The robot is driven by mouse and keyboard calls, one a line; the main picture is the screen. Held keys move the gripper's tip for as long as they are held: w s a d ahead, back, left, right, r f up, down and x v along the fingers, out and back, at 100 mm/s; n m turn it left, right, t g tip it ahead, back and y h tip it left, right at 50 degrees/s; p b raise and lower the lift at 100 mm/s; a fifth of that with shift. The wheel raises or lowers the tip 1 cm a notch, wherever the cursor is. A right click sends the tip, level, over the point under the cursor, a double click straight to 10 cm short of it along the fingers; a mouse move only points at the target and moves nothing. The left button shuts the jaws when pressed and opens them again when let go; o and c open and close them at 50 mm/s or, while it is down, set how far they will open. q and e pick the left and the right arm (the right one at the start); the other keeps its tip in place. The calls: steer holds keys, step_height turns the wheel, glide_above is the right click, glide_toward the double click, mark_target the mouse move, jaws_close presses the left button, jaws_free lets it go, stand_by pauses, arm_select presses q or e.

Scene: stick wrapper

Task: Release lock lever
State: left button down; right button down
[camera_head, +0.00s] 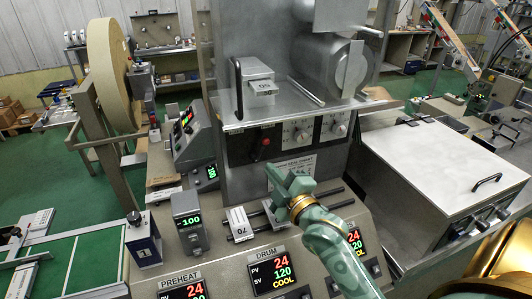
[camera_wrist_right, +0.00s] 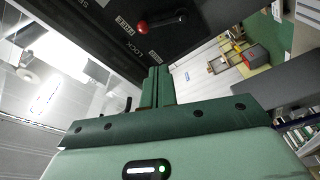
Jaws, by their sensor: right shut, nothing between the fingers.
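The lock lever has a red knob (camera_head: 265,142) and sits on the dark front panel of the grey machine, left of two white dial plates. In the right wrist view the red-tipped lever (camera_wrist_right: 160,21) lies across the dark panel, beside printed lettering. My right gripper (camera_head: 275,178) is shut and empty, just below and slightly right of the lever in the head view. Its closed green fingers (camera_wrist_right: 157,70) point toward the panel in the wrist view, with a visible gap to the lever. My left gripper is not in view.
A metal shelf edge (camera_head: 262,121) with a black handle (camera_head: 239,88) overhangs the panel. Below are horizontal rods (camera_head: 325,206) and a sloped console with PREHEAT and DRUM displays (camera_head: 271,274). A grey lidded box (camera_head: 440,160) stands right.

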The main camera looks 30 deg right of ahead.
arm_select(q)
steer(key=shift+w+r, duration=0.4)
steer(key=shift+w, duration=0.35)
arm_select(e)
steer(key=w+d, duration=0.3)
steer(key=w, duration=0.4)
steer(key=shift+w+f, duration=0.4)
arm_select(q)
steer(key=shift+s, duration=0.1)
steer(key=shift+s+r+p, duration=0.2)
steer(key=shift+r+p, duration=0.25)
steer(key=shift+p, duration=0.25)
arm_select(e)
steer(key=m, duration=0.1)
steer(key=d+m, duration=0.1)
steer(key=shift+d+f+m+h, duration=0.2)
steer(key=shift+f+m+h, duration=0.05)
steer(key=shift+m+h, duration=0.05)
